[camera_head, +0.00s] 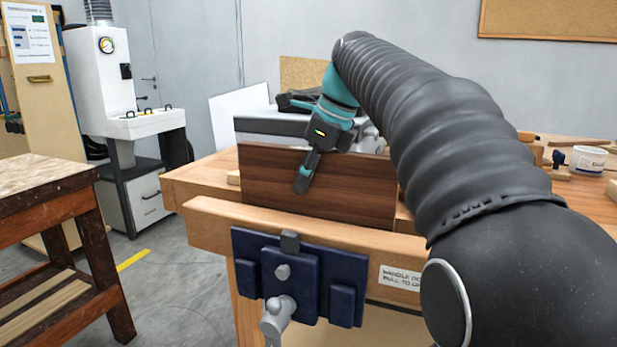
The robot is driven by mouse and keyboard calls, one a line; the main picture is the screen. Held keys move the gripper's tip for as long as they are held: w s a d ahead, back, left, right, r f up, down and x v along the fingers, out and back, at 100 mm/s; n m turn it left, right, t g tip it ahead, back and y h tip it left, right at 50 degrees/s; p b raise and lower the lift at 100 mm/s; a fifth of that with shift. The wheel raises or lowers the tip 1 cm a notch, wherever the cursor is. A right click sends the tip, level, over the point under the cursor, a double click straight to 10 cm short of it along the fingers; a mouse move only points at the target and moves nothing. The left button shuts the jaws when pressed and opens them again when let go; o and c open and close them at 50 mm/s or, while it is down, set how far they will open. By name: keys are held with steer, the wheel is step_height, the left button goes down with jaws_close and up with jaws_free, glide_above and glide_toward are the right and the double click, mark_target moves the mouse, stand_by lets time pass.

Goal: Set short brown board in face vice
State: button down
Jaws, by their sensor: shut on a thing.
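The short brown board (345,190) stands upright on its long edge, just behind the wooden front jaw of the face vice (215,210). Its lower edge is hidden by that jaw, so I cannot tell how deep it sits or whether it touches. My gripper (303,182) is shut on the board near its top middle, with one dark finger showing on the near face. The other finger is hidden behind the board. The vice's blue metal plate (307,285) and grey handle hub (277,316) are on the front.
The workbench top (195,180) extends behind the vice, with a grey machine or case (270,124) behind the board. A white tub (588,160) and tools lie at the right. A separate wooden table (40,172) stands left, with floor between.

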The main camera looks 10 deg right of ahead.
mark_target(308, 148)
steer(key=shift+f+b, duration=0.4)
steer(key=shift+f, duration=1.35)
stand_by(1.5)
steer(key=shift+c, duration=2.4)
jaws_free()
steer(key=shift+r, duration=0.1)
steer(key=shift+w+r+p, duration=0.1)
steer(key=shift+r+p, duration=0.8)
steer(key=shift+r, duration=3)
steer(key=shift+d, duration=0.1)
